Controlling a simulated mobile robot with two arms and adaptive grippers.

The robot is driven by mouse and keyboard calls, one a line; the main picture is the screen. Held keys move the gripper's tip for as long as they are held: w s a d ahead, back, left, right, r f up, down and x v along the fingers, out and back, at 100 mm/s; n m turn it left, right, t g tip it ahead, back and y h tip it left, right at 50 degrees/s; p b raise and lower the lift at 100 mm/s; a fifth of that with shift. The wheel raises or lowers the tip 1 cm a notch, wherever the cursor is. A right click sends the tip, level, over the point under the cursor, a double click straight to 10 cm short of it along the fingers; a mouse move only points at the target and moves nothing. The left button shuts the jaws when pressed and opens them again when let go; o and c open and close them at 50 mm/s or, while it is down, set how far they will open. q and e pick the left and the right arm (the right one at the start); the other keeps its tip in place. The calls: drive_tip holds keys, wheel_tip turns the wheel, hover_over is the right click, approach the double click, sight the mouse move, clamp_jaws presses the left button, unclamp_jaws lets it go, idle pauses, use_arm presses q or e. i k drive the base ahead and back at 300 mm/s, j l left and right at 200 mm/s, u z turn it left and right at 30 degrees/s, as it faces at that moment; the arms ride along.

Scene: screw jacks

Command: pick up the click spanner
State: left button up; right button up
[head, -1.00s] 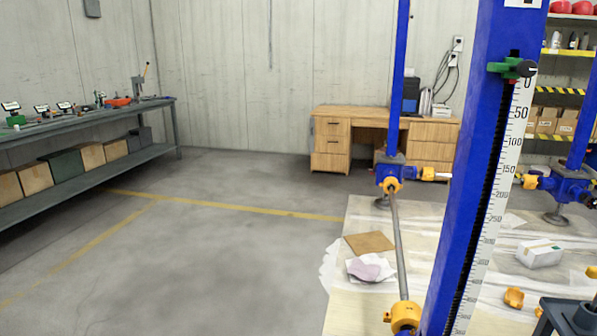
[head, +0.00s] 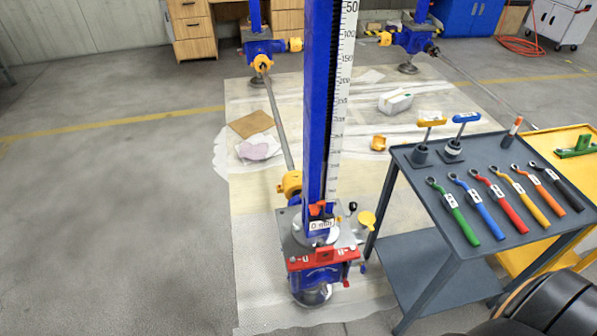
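Several ratchet-type spanners lie side by side on the dark grey cart top (head: 408,152): a green one (head: 455,213), a blue one (head: 478,208), a red one (head: 500,203), a yellow one (head: 524,197), an orange one (head: 548,190) and a black one (head: 560,189). Each has a ring head at the far end, and several handles carry small white labels that are too small to read. I cannot tell which is the click spanner. Neither of my grippers is in view; a dark, rounded part at the bottom right may be my arm.
A yellow T-handle tool (head: 431,122) and a blue one (head: 467,118) stand at the cart's back. A blue screw jack column (head: 318,110) with a red-fronted base stands left of the cart. A yellow cart (head: 572,136) adjoins on the right. Open floor lies left.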

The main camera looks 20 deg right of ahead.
sight(474, 199)
drive_tip(key=z, duration=2.1)
